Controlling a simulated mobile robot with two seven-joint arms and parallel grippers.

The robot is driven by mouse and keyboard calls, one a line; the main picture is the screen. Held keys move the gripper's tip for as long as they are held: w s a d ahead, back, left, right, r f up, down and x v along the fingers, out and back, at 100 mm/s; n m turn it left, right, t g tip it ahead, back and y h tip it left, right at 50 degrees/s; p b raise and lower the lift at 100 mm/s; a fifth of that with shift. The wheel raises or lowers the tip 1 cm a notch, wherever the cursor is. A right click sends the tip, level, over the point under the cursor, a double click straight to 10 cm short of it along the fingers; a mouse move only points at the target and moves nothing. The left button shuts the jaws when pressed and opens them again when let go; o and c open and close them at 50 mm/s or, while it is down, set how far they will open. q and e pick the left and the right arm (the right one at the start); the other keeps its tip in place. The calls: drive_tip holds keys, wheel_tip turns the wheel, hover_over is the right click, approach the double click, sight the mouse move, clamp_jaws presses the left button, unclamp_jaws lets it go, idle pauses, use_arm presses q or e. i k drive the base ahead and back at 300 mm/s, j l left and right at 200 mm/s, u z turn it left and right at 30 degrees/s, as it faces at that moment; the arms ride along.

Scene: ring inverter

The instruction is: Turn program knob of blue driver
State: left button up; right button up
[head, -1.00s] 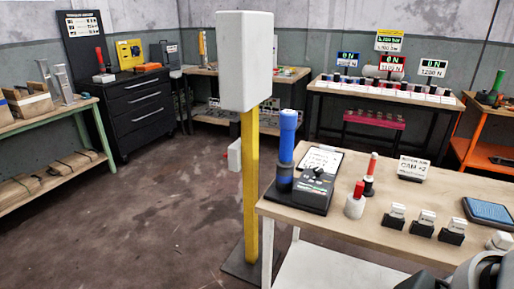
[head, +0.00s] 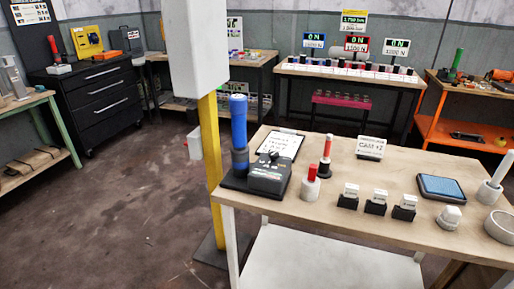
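The blue driver (head: 238,125) stands upright at the left end of the wooden table. It rises from a black base plate (head: 233,182). A dark control box (head: 268,177) sits on the same plate, just right of the driver. A small dark knob (head: 272,156) appears on top of the box; its setting is too small to read. Neither of my grippers is in view.
The table (head: 330,203) also carries a clipboard (head: 283,144), a red-topped white cylinder (head: 311,182), several small labelled blocks and a blue pad (head: 441,186). A yellow post (head: 211,150) with a white box stands left of the table. Floor (head: 110,220) at left is clear.

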sight(274, 155)
drive_tip(key=i+j+z, duration=0.15)
drive_tip(key=i, duration=0.3)
drive_tip(key=i+j+z, duration=0.2)
drive_tip(key=i, duration=0.25)
drive_tip(key=i+j+z, duration=0.15)
drive_tip(key=i, duration=0.3)
drive_tip(key=i+j+z, duration=0.15)
drive_tip(key=i, duration=0.3)
